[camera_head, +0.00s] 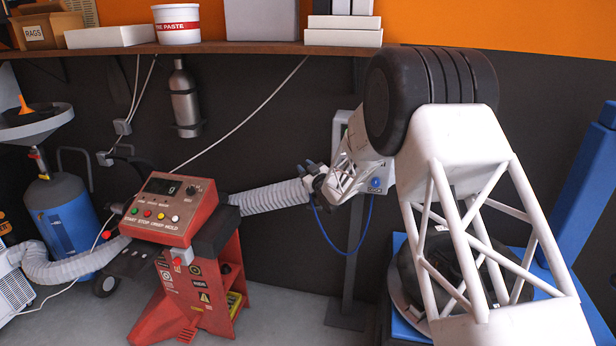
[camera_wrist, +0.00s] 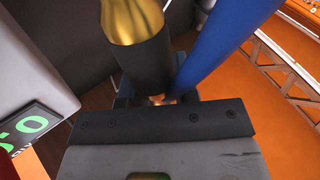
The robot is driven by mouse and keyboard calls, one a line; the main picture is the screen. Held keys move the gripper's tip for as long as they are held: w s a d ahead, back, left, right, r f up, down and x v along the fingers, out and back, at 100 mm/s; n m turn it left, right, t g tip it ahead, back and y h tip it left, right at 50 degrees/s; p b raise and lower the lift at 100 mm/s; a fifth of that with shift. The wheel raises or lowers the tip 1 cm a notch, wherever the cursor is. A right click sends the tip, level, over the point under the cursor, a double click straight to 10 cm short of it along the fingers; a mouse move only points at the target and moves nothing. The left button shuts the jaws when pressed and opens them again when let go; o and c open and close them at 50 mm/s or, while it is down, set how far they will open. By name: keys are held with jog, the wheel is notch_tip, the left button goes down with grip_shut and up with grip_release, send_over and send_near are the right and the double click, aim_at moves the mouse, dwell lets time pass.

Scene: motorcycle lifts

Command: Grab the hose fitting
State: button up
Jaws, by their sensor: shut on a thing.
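The hose fitting (camera_wrist: 144,62) shows in the wrist view as a black sleeve with a brass-coloured end. My gripper (camera_wrist: 157,99) is shut on it; the fingertips are mostly hidden behind the dark gripper body. A thick blue hose (camera_wrist: 222,40) runs close beside the fitting. In the head view my gripper (camera_head: 314,176) is by the grey stand, at the end of the corrugated hose as seen in the picture. The thin blue hose (camera_head: 345,252) hangs in a loop below it. The fitting itself is too small to make out there.
A grey box with a green display (camera_wrist: 30,128) is close at the left in the wrist view. In the head view a red machine (camera_head: 166,208) with a pale corrugated hose (camera_head: 268,197) stands left of my gripper. A shelf (camera_head: 190,48) crosses above; a blue lift (camera_head: 583,205) is at right.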

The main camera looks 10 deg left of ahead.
jog(key=s+a+r+m, duration=0.1)
jog(key=s+a, duration=0.3)
jog(key=s, duration=0.5)
jog(key=s+a+r+m+h, duration=0.1)
jog(key=s+a+m, duration=0.2)
jog(key=s, duration=0.7)
jog(key=shift+s+a+g, duration=0.2)
jog(key=shift+a+g, duration=0.2)
jog(key=shift+a, duration=0.1)
